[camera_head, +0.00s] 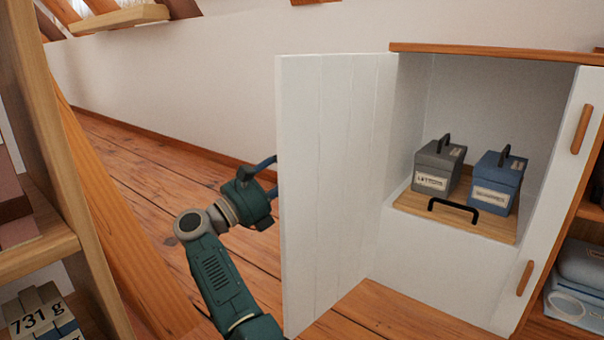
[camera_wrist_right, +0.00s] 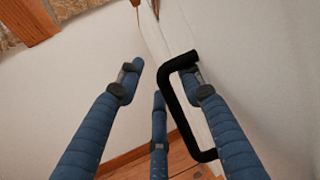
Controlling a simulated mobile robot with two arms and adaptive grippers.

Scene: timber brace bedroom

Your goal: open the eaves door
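The white plank eaves door (camera_head: 330,190) stands swung wide open on the left of its cupboard opening, its inner face showing. A green arm of mine reaches up to the door's left edge in the head view; its gripper (camera_head: 263,180) is partly hidden behind the door. In the right wrist view, my right gripper (camera_wrist_right: 160,78) has its blue fingers spread apart. The black door handle (camera_wrist_right: 176,112) crosses close to the right finger; I cannot tell whether they touch. My left gripper is not in view.
Inside the cupboard, a grey box (camera_head: 438,168) and a blue box (camera_head: 495,182) stand on a wooden tray (camera_head: 415,204) with a black handle. A wooden shelf unit (camera_head: 45,250) stands close at left.

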